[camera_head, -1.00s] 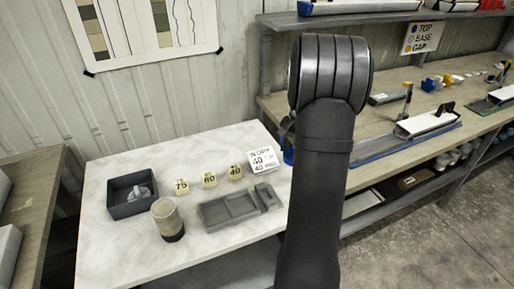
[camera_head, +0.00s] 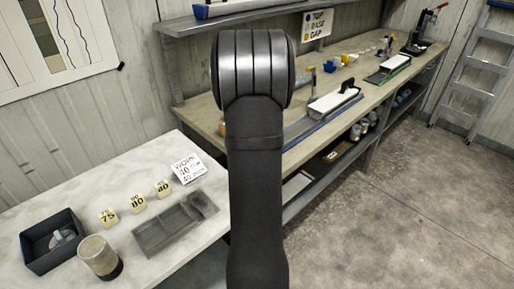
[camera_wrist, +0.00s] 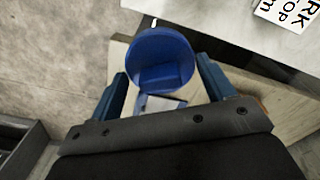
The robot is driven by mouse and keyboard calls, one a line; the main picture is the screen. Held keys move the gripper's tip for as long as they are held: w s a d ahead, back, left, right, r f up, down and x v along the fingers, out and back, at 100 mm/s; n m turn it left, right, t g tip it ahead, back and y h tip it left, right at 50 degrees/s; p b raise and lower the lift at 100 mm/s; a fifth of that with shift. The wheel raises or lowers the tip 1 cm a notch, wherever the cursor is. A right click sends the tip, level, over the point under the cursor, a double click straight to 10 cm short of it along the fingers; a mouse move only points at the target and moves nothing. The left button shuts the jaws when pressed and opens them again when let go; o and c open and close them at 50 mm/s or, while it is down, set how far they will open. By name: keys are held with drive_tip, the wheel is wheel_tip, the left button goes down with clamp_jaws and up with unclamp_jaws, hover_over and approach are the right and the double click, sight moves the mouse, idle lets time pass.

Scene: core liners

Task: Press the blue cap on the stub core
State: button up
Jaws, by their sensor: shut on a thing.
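My gripper (camera_wrist: 164,84) is shut on the blue cap (camera_wrist: 160,48) in the wrist view. The cap is round and hollow-looking, held between two blue finger pads, in the air. In the head view my arm hides the gripper and cap. A short beige cylinder with a dark lower band (camera_head: 97,254) stands upright on the white table at lower left; it may be the stub core, but I cannot tell for certain. It is well apart from the cap.
The white table (camera_head: 50,205) holds a dark bin (camera_head: 40,262), number tags (camera_head: 137,203), a grey tray (camera_head: 165,232) and a sign card (camera_head: 187,168). A long wooden bench (camera_head: 205,112) with trays and tools runs behind my arm. Open floor lies right.

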drive_tip(key=s+a+r+n, duration=0.1)
drive_tip(key=s+a+n, duration=0.15)
drive_tip(key=a, duration=0.55)
drive_tip(key=s+a+r+n, duration=0.1)
drive_tip(key=s+a, duration=0.2)
drive_tip(key=a, duration=0.5)
wheel_tip(320, 180, up, 4)
drive_tip(key=n, duration=0.8)
hover_over(91, 247)
drive_tip(key=shift+w+f, duration=0.1)
drive_tip(key=shift+f, duration=2.2)
drive_tip(key=shift+f, duration=1.25)
drive_tip(key=o, duration=0.9)
drive_tip(key=shift+o, duration=0.2)
